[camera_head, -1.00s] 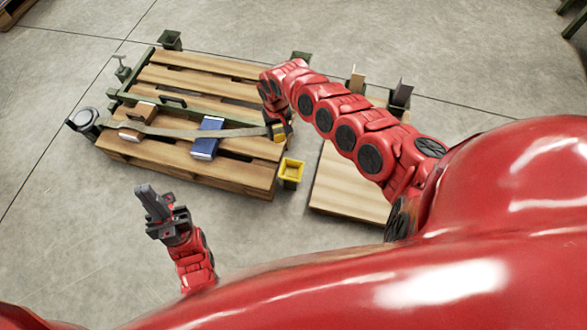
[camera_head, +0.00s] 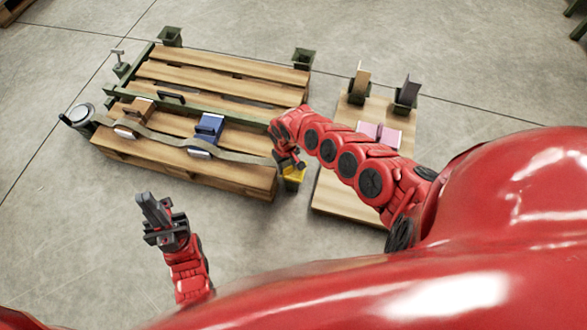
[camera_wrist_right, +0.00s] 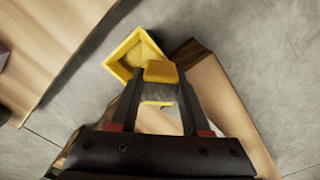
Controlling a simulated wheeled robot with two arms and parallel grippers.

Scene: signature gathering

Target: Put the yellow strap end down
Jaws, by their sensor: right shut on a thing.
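My right gripper (camera_wrist_right: 160,95) is shut on the yellow strap end (camera_wrist_right: 160,72), which shows between its fingertips in the right wrist view. It is held right by the open yellow box (camera_wrist_right: 122,60); I cannot tell whether they touch. In the head view my right gripper (camera_head: 287,160) is just above the yellow box (camera_head: 294,174), at the pallet's right front corner. The grey strap (camera_head: 240,155) runs from the round reel (camera_head: 82,114) at the left, across the pallet, to this gripper. My left gripper (camera_head: 155,212) is in front of the pallet, away from the strap; its finger gap is unclear.
The wooden pallet (camera_head: 200,72) carries a blue book-like object (camera_head: 209,128) and a brown one (camera_head: 137,108) along the strap. Green posts stand at its corners. A wooden board (camera_head: 338,185) with pink items (camera_head: 380,134) lies to the right. Floor in front is clear.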

